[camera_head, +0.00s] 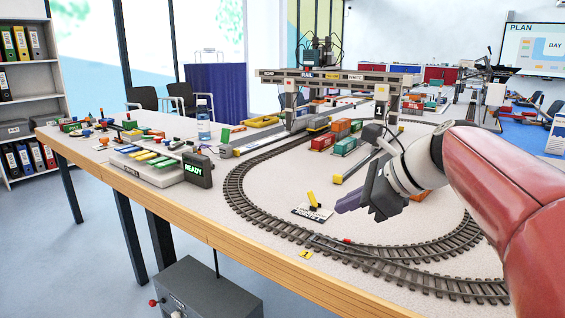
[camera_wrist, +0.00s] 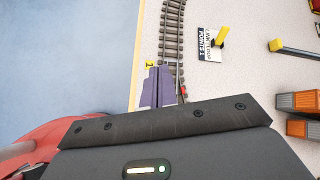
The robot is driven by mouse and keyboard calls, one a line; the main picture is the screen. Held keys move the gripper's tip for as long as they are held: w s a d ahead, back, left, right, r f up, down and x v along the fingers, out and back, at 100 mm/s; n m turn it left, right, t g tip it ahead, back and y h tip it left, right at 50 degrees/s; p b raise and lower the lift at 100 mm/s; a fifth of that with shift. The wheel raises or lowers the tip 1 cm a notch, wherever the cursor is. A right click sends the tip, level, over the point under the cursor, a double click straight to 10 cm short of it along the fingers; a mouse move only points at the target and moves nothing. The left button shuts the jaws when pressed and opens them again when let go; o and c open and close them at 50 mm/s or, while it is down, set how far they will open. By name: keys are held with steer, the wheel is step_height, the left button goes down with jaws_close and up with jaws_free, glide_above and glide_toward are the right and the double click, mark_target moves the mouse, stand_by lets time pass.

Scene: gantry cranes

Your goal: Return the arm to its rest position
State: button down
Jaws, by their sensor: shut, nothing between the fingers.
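My gripper (camera_head: 352,204) is raised above the table at the right of the head view, on the end of my red arm. Its dark fingers point left, toward the points lever. In the wrist view the fingers (camera_wrist: 157,85) are together with nothing between them, above the track near the table edge. The yellow points lever (camera_head: 313,199) stands tilted on its white plate, apart from the gripper. It also shows in the wrist view (camera_wrist: 221,38), on the plate marked POINTS 1.
A loop of track (camera_head: 240,190) runs around the table. A gantry crane (camera_head: 335,76) spans the tracks behind, with containers (camera_head: 346,145) below it. A control panel with a READY sign (camera_head: 198,170) stands at the left. Grey floor (camera_head: 80,270) is open beside the table.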

steer(key=s+d+f+n+h, duration=0.3)
steer(key=s+f+n+h, duration=0.4)
steer(key=s+f+n, duration=1)
steer(key=s+n, duration=0.2)
steer(key=n, duration=0.2)
steer(key=shift+s+d+f+g+h, duration=0.2)
steer(key=shift+s+f+g+h, duration=0.1)
steer(key=shift+s+f, duration=0.1)
steer(key=shift+d+r, duration=0.1)
steer(key=shift+d, duration=0.05)
